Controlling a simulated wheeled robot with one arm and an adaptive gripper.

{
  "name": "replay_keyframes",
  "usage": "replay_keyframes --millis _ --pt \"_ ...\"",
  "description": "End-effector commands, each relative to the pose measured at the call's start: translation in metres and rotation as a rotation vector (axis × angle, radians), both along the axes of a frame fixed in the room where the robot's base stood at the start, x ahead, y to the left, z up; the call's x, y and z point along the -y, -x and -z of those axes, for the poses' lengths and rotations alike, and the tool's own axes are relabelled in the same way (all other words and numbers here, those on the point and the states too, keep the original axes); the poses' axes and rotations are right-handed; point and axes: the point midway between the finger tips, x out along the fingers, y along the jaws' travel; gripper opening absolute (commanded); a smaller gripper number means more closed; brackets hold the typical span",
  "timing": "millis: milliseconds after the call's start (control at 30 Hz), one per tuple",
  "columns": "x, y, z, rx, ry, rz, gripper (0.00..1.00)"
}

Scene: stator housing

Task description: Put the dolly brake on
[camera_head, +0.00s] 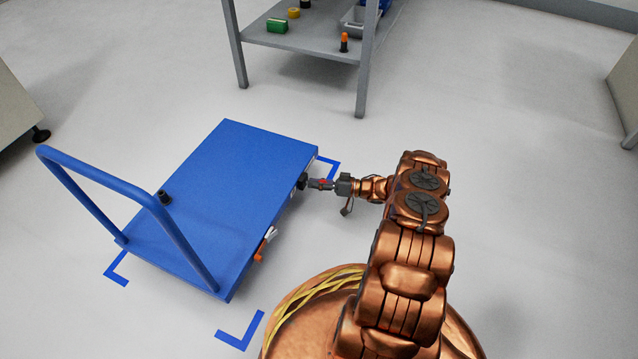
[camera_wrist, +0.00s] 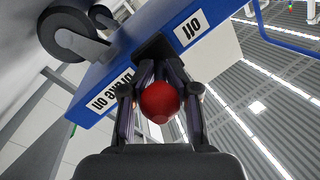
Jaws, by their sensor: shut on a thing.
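The blue dolly (camera_head: 225,185) stands on the floor, its U-shaped push handle (camera_head: 75,178) at the left. My gripper (camera_head: 308,184) reaches its right side edge. In the wrist view my gripper (camera_wrist: 159,85) is shut on the brake lever, whose red ball knob (camera_wrist: 159,101) sits between the fingers. A dark block (camera_wrist: 152,48) on the dolly's side lies behind the knob, between the "brake on" label (camera_wrist: 110,92) and the "off" label (camera_wrist: 190,30). The fingers hide the lever's shaft, so I cannot tell its exact setting. A dolly wheel (camera_wrist: 68,34) shows at upper left.
Blue corner marks (camera_head: 240,333) lie on the floor around the dolly. A small black cylinder (camera_head: 165,197) stands on the deck. An orange part (camera_head: 264,246) sticks out of the same side. A grey shelf table (camera_head: 300,45) stands behind. Floor to the right is clear.

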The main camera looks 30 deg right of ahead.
Motion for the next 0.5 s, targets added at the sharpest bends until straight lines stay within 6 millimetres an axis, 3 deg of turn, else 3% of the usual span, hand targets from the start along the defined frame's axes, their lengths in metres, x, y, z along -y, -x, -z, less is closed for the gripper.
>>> replay_keyframes --millis 67,100,267,500 --pt "0.0014 0.0011 0.0011 -0.003 0.000 0.002 0.00" --pt "0.0014 0.0011 0.0011 -0.003 0.000 0.002 0.28" --pt "0.0009 0.0007 0.0009 -0.001 0.000 0.002 0.44" --pt "0.0006 0.0003 0.0005 0.000 0.000 0.002 0.46"
